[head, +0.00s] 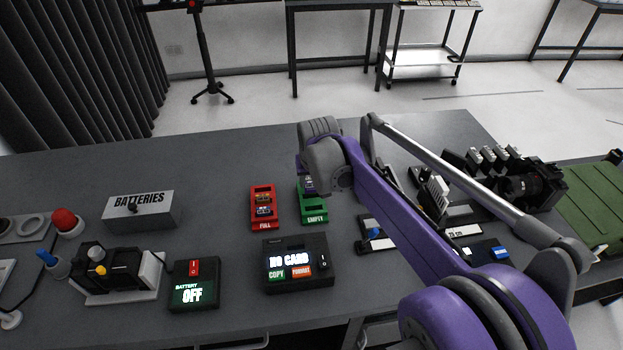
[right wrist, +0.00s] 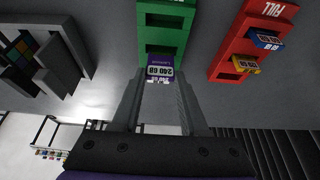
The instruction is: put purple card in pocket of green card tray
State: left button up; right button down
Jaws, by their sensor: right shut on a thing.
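The green card tray (head: 314,215), marked EMPTY, lies on the grey table, partly covered by my right arm in the head view. In the right wrist view the green tray (right wrist: 171,38) shows two dark, empty pockets. The purple card (right wrist: 159,71), labelled 240 GB, is between the fingertips of my right gripper (right wrist: 159,88), which is shut on it. The card overlaps the near end of the tray in that view; I cannot tell whether it is in a pocket there. In the head view my right gripper (head: 309,187) is mostly hidden by its own wrist. My left gripper is not in view.
A red tray (head: 263,219) marked FULL, holding cards, lies just left of the green tray. A card copier (head: 297,262) reading NO CARD stands in front. A BATTERIES box (head: 140,211) and a battery device (head: 194,285) are left. Clear table lies behind the trays.

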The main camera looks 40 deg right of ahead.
jog(key=shift+f+b, duration=0.75)
jog(key=shift+f, duration=0.7)
jog(key=shift+c, duration=1.8)
grip_release()
jog(key=p+v, duration=0.1)
jog(key=v, duration=1)
jog(key=shift+f, duration=0.15)
